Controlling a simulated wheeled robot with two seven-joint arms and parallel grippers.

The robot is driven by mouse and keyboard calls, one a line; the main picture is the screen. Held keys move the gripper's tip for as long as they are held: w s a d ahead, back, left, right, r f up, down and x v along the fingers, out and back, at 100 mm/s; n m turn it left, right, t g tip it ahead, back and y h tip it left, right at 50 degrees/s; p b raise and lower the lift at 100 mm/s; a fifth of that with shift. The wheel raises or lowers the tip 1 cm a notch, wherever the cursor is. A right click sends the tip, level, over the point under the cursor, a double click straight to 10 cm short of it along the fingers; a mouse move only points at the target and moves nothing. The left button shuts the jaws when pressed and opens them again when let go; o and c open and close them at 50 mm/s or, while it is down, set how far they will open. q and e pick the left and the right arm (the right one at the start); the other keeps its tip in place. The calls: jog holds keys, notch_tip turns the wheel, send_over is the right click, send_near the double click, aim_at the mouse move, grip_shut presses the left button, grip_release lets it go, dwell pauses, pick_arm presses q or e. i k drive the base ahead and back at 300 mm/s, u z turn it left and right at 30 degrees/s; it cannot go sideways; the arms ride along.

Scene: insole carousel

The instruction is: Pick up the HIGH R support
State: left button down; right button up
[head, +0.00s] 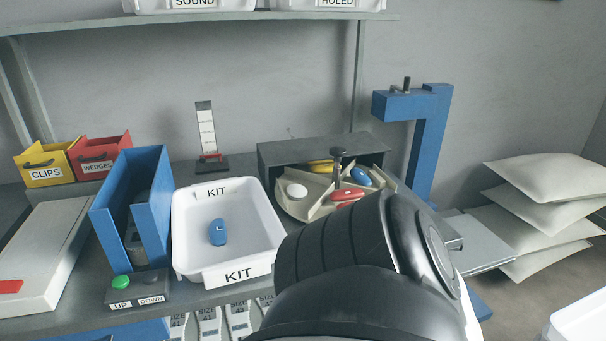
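A round cream carousel (290,211) with divider walls sits in a grey housing (280,158) at the back of the bench. In its compartments I see a yellow piece (320,165), a blue piece (361,177), a red piece (346,194) and a white round piece (296,190). No HIGH R marking is readable on any of them. A blue piece (218,232) with a pale mark lies in the white KIT tray (185,265). My dark arm covers the carousel's front right. Neither gripper shows.
A blue open-topped holder (107,215) stands left of the tray, with an UP/DOWN button box (138,290) in front. A blue press frame (430,145) stands right of the carousel. Yellow CLIPS (45,163) and red WEDGES (101,156) bins are at back left.

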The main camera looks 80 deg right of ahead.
aim_at(350, 193)
jog(key=k, duration=1.05)
jog(key=z, duration=1.5)
jog(key=i, duration=0.5)
jog(key=z, duration=0.05)
